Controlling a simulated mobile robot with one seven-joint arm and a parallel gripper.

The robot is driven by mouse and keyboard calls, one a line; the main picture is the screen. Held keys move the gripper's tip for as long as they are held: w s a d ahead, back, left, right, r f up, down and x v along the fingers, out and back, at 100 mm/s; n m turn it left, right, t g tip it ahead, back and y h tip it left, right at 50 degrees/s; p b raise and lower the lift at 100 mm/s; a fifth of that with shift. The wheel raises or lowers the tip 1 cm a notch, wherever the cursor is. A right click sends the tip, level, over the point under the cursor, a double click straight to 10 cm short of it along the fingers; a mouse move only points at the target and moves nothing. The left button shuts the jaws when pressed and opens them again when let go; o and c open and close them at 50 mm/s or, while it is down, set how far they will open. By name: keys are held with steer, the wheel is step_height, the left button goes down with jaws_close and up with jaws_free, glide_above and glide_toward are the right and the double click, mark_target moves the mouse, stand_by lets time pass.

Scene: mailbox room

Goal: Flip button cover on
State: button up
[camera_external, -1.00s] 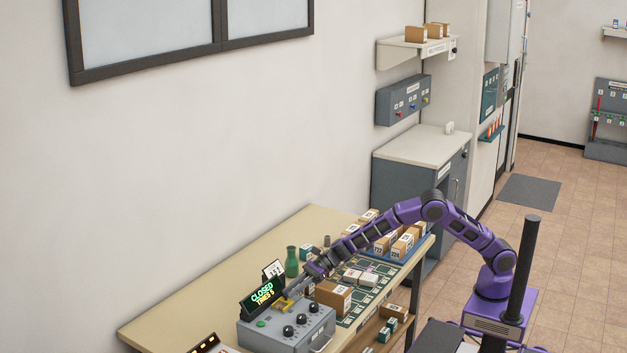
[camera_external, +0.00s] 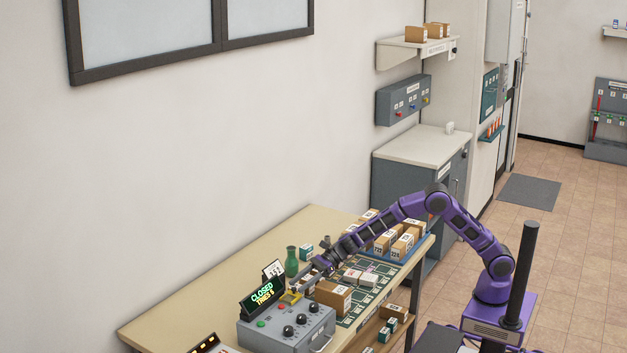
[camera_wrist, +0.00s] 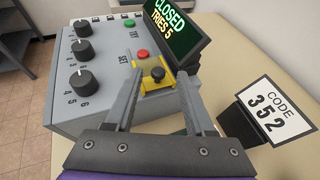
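A grey control box (camera_external: 287,330) stands on the table, with the yellow button cover (camera_external: 290,297) at its far right side. In the wrist view the cover (camera_wrist: 154,81) is folded back from the red button (camera_wrist: 141,54), which is labelled SET and shows uncovered. A black knob (camera_wrist: 158,74) stands on the cover. My gripper (camera_wrist: 160,88) is open, its two fingers apart on either side of the cover; whether either finger touches it cannot be told. In the external view my gripper (camera_external: 297,290) reaches the cover from the right.
A display (camera_wrist: 172,30) reading CLOSED, TRIES 5 rises close beside the cover. A CODE 352 card (camera_wrist: 270,110) stands right of my fingers. The box also bears dials (camera_wrist: 83,50) and a green button (camera_wrist: 129,23). A cardboard box (camera_external: 332,297) and green vase (camera_external: 291,262) are nearby.

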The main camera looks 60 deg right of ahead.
steer(key=shift+r, duration=0.1)
steer(key=v, duration=1.7)
steer(key=shift+d+p, duration=0.2)
steer(key=shift+p, duration=0.1)
